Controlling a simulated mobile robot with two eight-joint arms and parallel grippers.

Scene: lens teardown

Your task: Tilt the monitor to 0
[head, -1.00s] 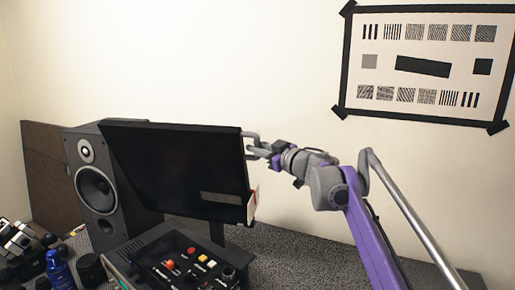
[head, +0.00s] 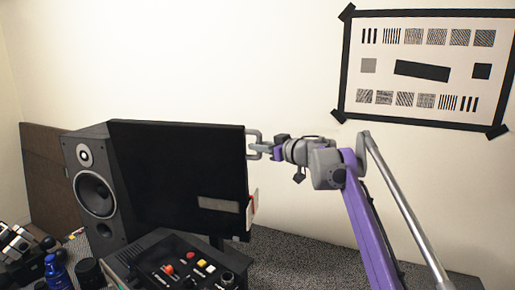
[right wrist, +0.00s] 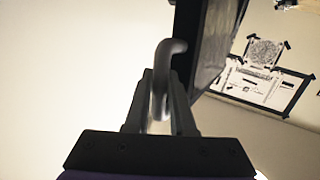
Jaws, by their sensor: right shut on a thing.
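The monitor (head: 180,175) is a dark flat panel in the head view, standing in front of the speaker, with a grey label near its lower right. A grey handle (head: 254,136) sticks out from its right edge. My right gripper (head: 258,147) is at that handle, shut on it. In the right wrist view the handle (right wrist: 165,75) passes between the two fingers of the gripper (right wrist: 160,95), and the monitor's dark edge (right wrist: 205,45) is just beyond. The panel looks close to upright; its exact angle cannot be read. My left gripper is not in view.
A speaker (head: 94,190) stands behind the monitor at left. A control box (head: 180,268) with coloured buttons sits below the screen. A blue bottle (head: 57,272) is at lower left. A test chart (head: 425,70) hangs on the wall. The grey surface at right is clear.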

